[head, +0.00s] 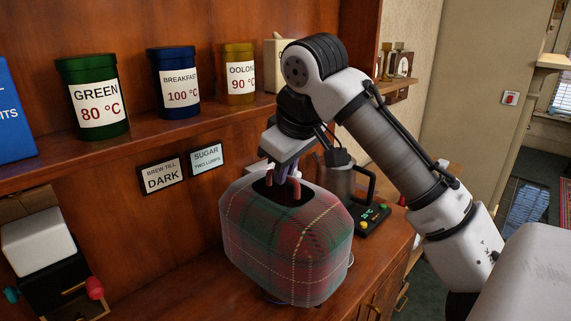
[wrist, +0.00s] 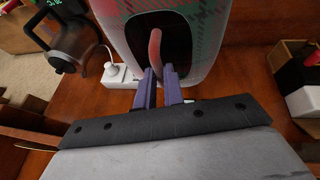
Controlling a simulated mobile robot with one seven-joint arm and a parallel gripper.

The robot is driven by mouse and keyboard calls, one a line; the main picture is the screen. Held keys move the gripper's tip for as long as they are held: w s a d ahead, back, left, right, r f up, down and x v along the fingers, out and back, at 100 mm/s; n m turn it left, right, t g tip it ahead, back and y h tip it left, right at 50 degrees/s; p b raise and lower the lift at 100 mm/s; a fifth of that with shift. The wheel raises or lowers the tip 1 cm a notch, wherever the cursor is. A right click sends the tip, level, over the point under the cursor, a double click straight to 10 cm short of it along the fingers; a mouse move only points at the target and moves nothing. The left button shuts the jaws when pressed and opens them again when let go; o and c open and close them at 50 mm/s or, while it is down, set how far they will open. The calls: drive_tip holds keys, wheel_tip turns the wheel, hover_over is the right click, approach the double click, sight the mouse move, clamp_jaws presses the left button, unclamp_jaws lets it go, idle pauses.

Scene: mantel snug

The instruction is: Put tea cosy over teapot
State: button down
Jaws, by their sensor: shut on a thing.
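The tea cosy (head: 285,240) is a boxy red and green tartan cover in the middle of the head view, upright over the wooden counter. It has a dark opening at its top. My gripper (head: 287,178) is above that opening, its purple fingers shut on a pinkish curved loop. In the wrist view the gripper (wrist: 158,80) grips this loop (wrist: 155,47) in front of the dark opening of the cosy (wrist: 210,30). I cannot tell whether the loop belongs to the cosy. The teapot cannot be made out; a small blue edge shows under the cosy.
A kettle (head: 342,180) and a black control base (head: 371,218) stand close behind right of the cosy. A white socket block (wrist: 118,76) is near it. A shelf with tins (head: 178,85) runs above. A black and white box (head: 42,255) stands at left.

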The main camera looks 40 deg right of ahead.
drive_tip(key=shift+f+b, duration=2.95)
drive_tip(key=shift+f, duration=2.05)
drive_tip(key=c, duration=1.4)
unclamp_jaws()
drive_tip(key=shift+c, duration=0.2)
drive_tip(key=v, duration=1.4)
drive_tip(key=shift+f, duration=0.1)
